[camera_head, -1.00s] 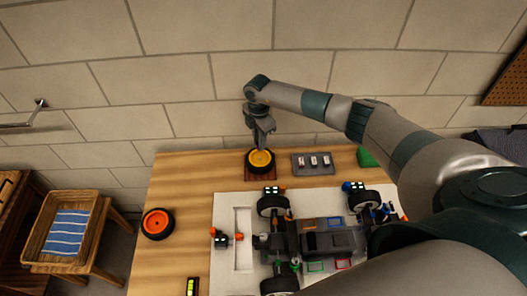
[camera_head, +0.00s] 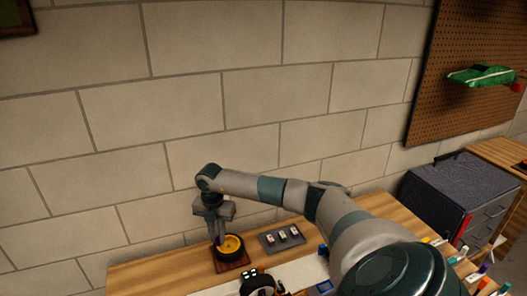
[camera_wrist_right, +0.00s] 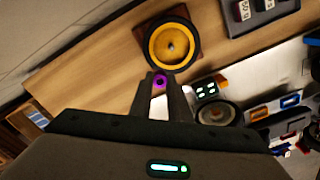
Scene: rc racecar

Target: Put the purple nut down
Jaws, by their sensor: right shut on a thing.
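My right gripper (camera_head: 216,238) is shut on the purple nut (camera_wrist_right: 159,82), which shows between its fingertips in the right wrist view. In the head view the nut is only a small purple spot at the fingertips. The gripper points down over the table, just left of a black wheel with a yellow rim (camera_head: 231,246). In the right wrist view this wheel (camera_wrist_right: 172,45) lies just beyond the fingertips. Whether the nut touches the table cannot be told. My left gripper is not in view.
The yellow wheel rests on a dark red-brown pad (camera_head: 233,267). A grey tray (camera_head: 270,243) with small items stands to its right. The car's parts (camera_wrist_right: 215,115) lie nearby on a pale mat. Bare wood (camera_wrist_right: 100,75) lies left of the gripper in the wrist view.

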